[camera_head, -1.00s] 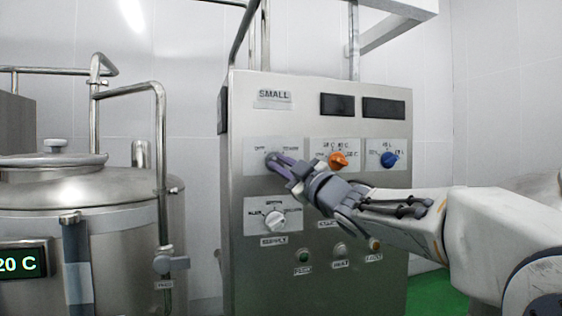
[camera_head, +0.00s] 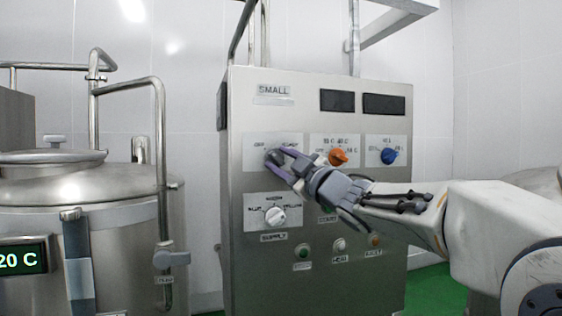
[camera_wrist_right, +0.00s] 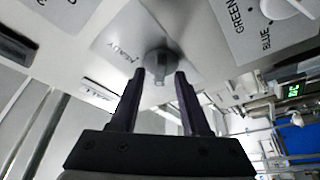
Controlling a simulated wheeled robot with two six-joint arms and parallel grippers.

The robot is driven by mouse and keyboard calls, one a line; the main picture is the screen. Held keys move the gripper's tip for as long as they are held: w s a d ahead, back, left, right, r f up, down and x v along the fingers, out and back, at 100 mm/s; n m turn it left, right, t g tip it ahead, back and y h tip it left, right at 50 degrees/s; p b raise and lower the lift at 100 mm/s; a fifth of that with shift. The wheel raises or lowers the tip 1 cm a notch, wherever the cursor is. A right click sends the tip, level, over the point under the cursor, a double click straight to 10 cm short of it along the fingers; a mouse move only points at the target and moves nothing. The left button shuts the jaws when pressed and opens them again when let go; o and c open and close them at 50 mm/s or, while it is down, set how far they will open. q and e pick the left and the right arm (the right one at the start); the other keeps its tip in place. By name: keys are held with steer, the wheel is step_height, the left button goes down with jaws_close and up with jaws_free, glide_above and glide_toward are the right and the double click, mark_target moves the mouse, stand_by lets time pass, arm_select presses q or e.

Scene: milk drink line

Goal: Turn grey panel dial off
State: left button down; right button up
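The grey dial (camera_head: 274,157) sits on the upper left plate of the steel control panel (camera_head: 330,285), under the SMALL label. My right gripper (camera_head: 277,158) reaches in from the right, with its purple-grey fingers at the dial. In the right wrist view the dial (camera_wrist_right: 160,62) shows between and just beyond the two fingertips (camera_wrist_right: 161,76). The fingers are spread, with a gap on each side of the dial, and hold nothing. Its exact pointer setting is too small to read. My left gripper is not in view.
An orange knob (camera_head: 338,157) and a blue knob (camera_head: 389,157) are to the right of the dial. A white knob (camera_head: 276,216) is below it, with small buttons lower down. A steel tank (camera_head: 110,250) with pipes stands at the left.

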steer(key=b+v, duration=0.3)
steer(key=v, duration=0.7)
steer(key=shift+s, duration=0.25)
steer(key=shift+d+f, duration=0.1)
steer(key=s+a+f+m+g+h, duration=0.1)
steer(key=s+f+m+g+h, duration=0.15)
steer(key=f, duration=0.75)
steer(key=s+a+f+m+g+h, duration=0.1)
steer(key=s+f+m+g+h, duration=0.2)
steer(key=f, duration=0.6)
steer(key=s+a+f+m+g+h, duration=0.1)
steer(key=f+m+g+h, duration=0.2)
steer(key=f, duration=0.7)
steer(key=s+f+g+h, duration=0.1)
steer(key=s+f+g, duration=0.3)
steer(key=s+f, duration=0.3)
steer(key=s+d+f+g+h, duration=0.1)
steer(key=s+f+g, duration=0.3)
steer(key=s, duration=1.3)
step_height(320, 180, down, 4)
steer(key=shift+s+r+m+g, duration=0.1)
steer(key=shift+s+m+g, duration=0.15)
steer(key=shift+m+g, duration=0.1)
steer(key=shift+d+h, duration=0.15)
steer(key=shift+h, duration=0.1)
